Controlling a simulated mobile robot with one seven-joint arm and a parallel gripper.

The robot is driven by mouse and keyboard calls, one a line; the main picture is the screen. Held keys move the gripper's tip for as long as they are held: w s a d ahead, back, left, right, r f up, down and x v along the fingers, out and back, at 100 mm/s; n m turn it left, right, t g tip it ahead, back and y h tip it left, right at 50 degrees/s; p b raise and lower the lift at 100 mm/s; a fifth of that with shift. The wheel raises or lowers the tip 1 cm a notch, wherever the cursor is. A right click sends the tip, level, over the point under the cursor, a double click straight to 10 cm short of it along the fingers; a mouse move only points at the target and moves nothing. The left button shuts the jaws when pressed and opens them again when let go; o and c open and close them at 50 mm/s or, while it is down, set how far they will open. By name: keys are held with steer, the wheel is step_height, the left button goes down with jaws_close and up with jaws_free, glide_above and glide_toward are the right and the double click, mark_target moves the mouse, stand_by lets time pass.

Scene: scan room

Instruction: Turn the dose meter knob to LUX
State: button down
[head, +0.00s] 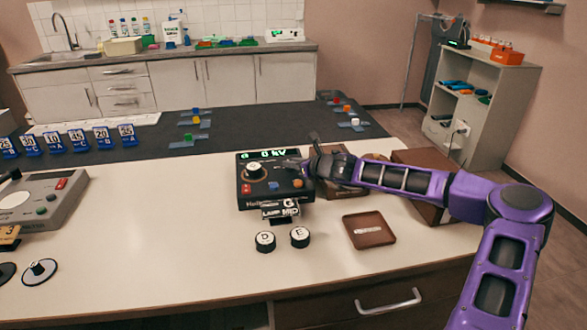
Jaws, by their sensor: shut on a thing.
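The black dose meter box (245,194) stands on the light counter in the middle of the head view. Its lit display (267,154) reads something like "0 kV". A white-topped round knob (254,169) is on its upper left, with a red, a blue and an orange button below. My gripper (286,163) reaches in from the right, low over the box's upper right, its tips pointing left toward the knob. Its fingers are small and dark here, and they look shut on the knob. The contact is too small to see clearly, and I cannot read the knob's setting.
Two black-and-white round pieces marked D (265,241) and E (300,237) stand in front of the box. A brown tray (369,230) lies to the right, and a brown box (420,187) stands beside my arm. A grey device (52,203) is at left.

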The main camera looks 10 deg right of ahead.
steer(key=m+h, duration=0.2)
steer(key=a+m+t+h+b, duration=0.1)
steer(key=m+h, duration=0.1)
steer(key=h, duration=0.1)
steer(key=shift+s+m, duration=0.1)
steer(key=shift+m, duration=0.2)
steer(key=shift+a+m+h, duration=0.1)
steer(key=shift+m+h, duration=2.1)
steer(key=shift+h, duration=0.5)
steer(key=c, duration=0.8)
jaws_free()
steer(key=p+v, duration=0.2)
steer(key=v, duration=1.5)
steer(key=shift+a+r, duration=0.25)
steer(key=shift+r, duration=0.15)
